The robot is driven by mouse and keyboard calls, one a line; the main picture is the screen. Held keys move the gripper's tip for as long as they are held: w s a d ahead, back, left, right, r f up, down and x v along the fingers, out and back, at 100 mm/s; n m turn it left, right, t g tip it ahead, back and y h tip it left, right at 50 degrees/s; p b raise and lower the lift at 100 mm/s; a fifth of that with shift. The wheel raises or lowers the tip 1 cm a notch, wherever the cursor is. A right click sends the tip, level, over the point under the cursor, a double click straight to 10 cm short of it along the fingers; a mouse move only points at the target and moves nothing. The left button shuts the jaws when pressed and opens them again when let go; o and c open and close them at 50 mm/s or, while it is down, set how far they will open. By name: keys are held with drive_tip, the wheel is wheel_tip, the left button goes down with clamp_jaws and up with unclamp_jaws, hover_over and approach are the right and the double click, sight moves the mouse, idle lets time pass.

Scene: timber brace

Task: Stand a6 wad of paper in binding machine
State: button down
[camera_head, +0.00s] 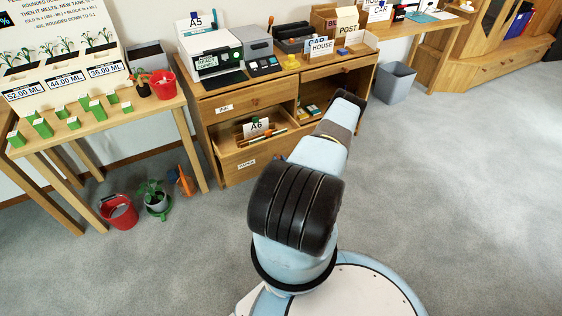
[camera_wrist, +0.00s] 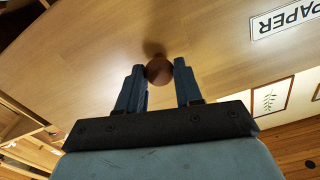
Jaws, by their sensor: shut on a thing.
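In the wrist view my gripper (camera_wrist: 160,85) is shut on a round brown knob (camera_wrist: 159,70) on a wooden drawer front (camera_wrist: 200,40) labelled PAPER.
An A5 piece (camera_head: 196,21) stands by the white machine. A small dark panel (camera_head: 264,66) lies in front of the grey machine. A red bucket (camera_head: 118,211) and a potted plant (camera_head: 156,200) stand on the floor at left. The carpet (camera_head: 440,180) at right is clear.

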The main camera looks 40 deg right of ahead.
drive_tip(key=shift+s, duration=0.1)
drive_tip(key=v, duration=0.5)
drive_tip(key=shift+s, duration=0.25)
drive_tip(key=c, duration=0.8)
unclamp_jaws()
drive_tip(key=shift+a, duration=0.1)
drive_tip(key=shift+o, duration=0.2)
drive_tip(key=v, duration=1.3)
drive_tip(key=shift+s+a, duration=0.15)
drive_tip(key=shift+s, duration=0.2)
